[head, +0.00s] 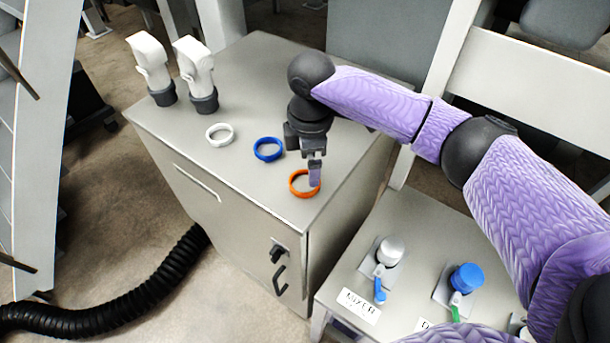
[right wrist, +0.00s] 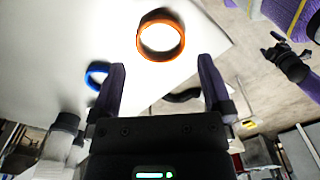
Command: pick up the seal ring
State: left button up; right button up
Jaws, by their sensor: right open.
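Three seal rings lie flat on the metal cabinet top: a white ring (head: 219,135), a blue ring (head: 267,150) and an orange ring (head: 293,190) nearest the front right corner. My right gripper (head: 314,180) points down at the right side of the orange ring and hides part of it. In the right wrist view the open, empty fingers (right wrist: 162,66) have the orange ring (right wrist: 160,54) ahead of their tips; contact cannot be told. The blue ring (right wrist: 97,76) is partly behind a finger. A dark gripper-like shape (right wrist: 288,64), apparently my left gripper, is small there; its jaws are unclear.
Two white fittings with dark collars (head: 203,101) stand at the back left of the cabinet (head: 215,215). A black corrugated hose (head: 110,315) lies on the floor.

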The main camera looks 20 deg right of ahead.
aim_at(304, 186)
jog(key=f, duration=0.3)
jog(key=a+f, duration=0.1)
jog(key=f, duration=0.1)
jog(key=shift+f, duration=0.2)
jog(key=shift+w, duration=0.1)
jog(key=c, duration=0.9)
notch_tip(304, 186, up, 10)
jog(key=shift+r+p, duration=0.1)
jog(key=shift+p, duration=0.3)
